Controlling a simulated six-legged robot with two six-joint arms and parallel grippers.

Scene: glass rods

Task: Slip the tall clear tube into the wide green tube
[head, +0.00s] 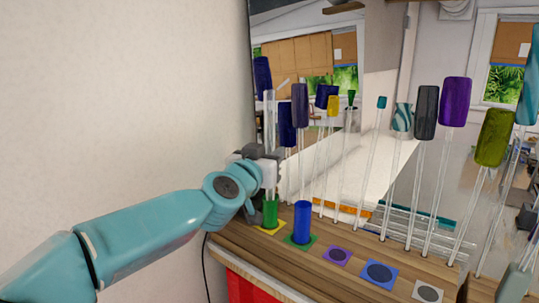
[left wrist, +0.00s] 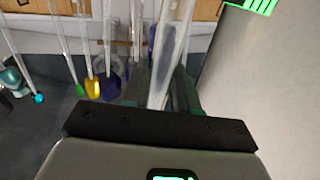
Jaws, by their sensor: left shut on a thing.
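My left gripper (head: 264,168) is shut on the tall clear tube (head: 269,115), which stands roughly upright and rises above the jaws. The clear tube also shows in the left wrist view (left wrist: 166,55), running up from between the fingers. The wide green tube (head: 270,213) stands on a yellow square at the left end of the wooden shelf, directly below the gripper. The jaws partly hide the clear tube's lower end, so I cannot tell whether it is inside the green tube's mouth.
A wide blue tube (head: 302,222) stands on a green square close to the right of the green tube. Purple (head: 337,255), blue (head: 379,274) and white (head: 427,292) squares hold no tall tube. Several thin rods with coloured tops stand behind. A plain wall is at left.

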